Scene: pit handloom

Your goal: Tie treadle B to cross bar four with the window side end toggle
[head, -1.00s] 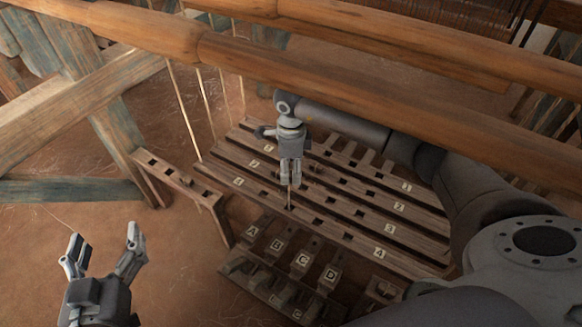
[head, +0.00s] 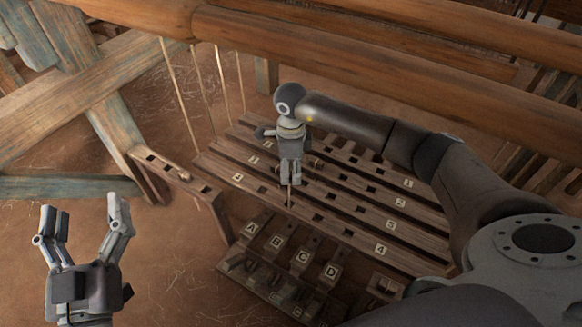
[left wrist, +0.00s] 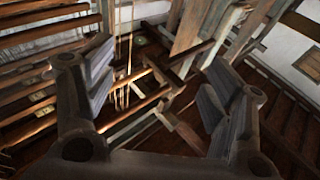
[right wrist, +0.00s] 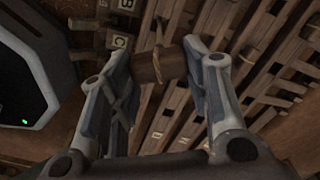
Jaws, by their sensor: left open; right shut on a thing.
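My right gripper (head: 290,183) points down over cross bar four (head: 335,227), the bar nearest the treadles, with a thin cord below its fingertips. In the right wrist view its fingers are shut on a brown wooden toggle (right wrist: 158,67) with cord wrapped around it. The toggle is mostly hidden by the fingers in the head view. Treadle B (head: 276,241) sits between treadles A (head: 252,229) and C (head: 302,257), in front of the bar. Whether the cord enters a slot, I cannot tell. My left gripper (head: 83,213) is open and empty, at the lower left.
Cross bars one to three lie behind bar four. Pale cords (head: 205,90) hang at the left. A slotted wooden rail (head: 178,172) stands left of the bars. Thick round beams (head: 390,65) cross above. Bare earth floor is free at the lower left.

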